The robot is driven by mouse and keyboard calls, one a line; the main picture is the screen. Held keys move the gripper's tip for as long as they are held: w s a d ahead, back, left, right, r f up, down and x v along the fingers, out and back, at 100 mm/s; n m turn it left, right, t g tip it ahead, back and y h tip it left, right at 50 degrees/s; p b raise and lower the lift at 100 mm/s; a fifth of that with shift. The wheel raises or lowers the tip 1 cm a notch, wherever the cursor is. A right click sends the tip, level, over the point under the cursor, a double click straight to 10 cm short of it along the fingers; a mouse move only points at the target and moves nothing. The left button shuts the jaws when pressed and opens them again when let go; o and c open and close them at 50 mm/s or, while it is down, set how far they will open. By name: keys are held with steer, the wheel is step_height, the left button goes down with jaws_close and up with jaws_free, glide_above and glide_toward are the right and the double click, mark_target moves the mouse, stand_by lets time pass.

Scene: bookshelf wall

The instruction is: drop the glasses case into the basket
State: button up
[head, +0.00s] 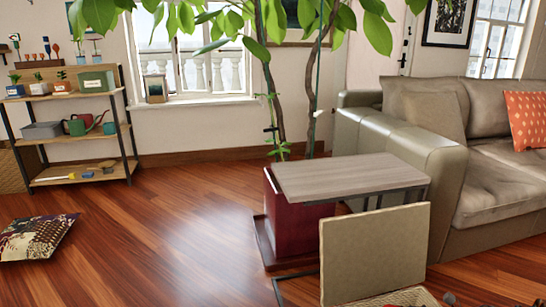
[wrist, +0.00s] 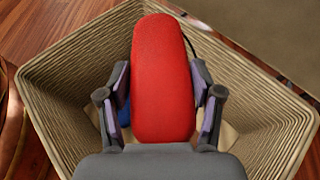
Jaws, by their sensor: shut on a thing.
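The glasses case (wrist: 163,70) is a long, rounded red object in the middle of the wrist view. My gripper (wrist: 161,100) is shut on it, with one finger pad along each side. The woven beige basket (wrist: 75,75) spreads around and below the case, which lies over its open top in this view. The height of the case above the basket floor is hard to tell.
A blue thing (wrist: 123,113) shows partly behind the case, inside the basket. A beige upright panel (head: 375,254) stands by the woven rim. Behind it are a side table (head: 350,174), a dark red planter (head: 295,218) and a sofa (head: 490,190). The wooden floor at left is mostly clear.

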steer(key=shift+f, duration=0.95)
steer(key=o, duration=1.2)
steer(key=shift+o, duration=0.2)
steer(key=v, duration=1.2)
